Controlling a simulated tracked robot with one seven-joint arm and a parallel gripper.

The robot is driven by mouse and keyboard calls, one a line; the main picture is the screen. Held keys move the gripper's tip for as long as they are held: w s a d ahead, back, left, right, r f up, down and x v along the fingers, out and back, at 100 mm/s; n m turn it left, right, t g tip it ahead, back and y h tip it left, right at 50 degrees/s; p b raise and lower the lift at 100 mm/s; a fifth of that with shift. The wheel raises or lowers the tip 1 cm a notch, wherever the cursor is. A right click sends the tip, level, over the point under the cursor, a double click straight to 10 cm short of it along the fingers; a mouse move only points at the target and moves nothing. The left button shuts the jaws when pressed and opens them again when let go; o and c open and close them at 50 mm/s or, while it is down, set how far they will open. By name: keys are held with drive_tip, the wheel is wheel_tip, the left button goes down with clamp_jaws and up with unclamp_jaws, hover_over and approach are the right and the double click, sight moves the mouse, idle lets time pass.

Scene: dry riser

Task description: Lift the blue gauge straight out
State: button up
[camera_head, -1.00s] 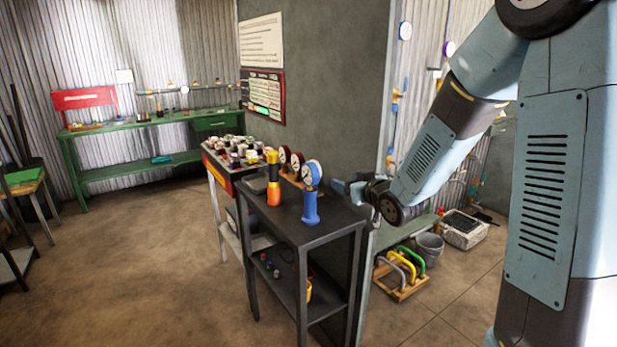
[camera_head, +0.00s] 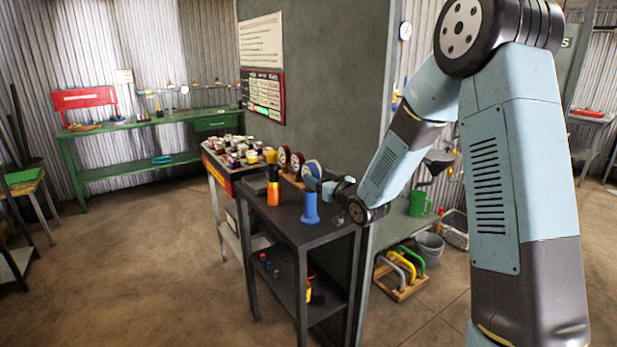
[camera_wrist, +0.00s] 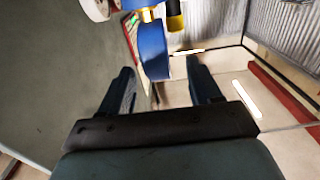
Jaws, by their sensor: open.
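The blue gauge (camera_head: 312,168) has a pale round face and sits on top of an upright blue holder (camera_head: 310,209) on the dark shelf unit (camera_head: 325,229). My gripper (camera_head: 318,185) comes in from the right at the gauge and hides part of its lower edge. In the wrist view the blue gauge (camera_wrist: 153,50) shows as a rounded blue body between and just ahead of my two open fingers (camera_wrist: 160,68). I see no clear contact.
Red-rimmed gauges (camera_head: 297,161) on a wooden rack and an orange-black torch (camera_head: 273,190) stand close left of the gauge. A grey wall (camera_head: 330,80) rises behind. A tray of jars (camera_head: 232,150) stands farther back. Floor at left is open.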

sight(310, 171)
drive_tip(key=shift+x, duration=2.85)
drive_tip(key=shift+w+d+f, duration=0.1)
drive_tip(key=shift+d+f, duration=0.05)
drive_tip(key=c, duration=1.1)
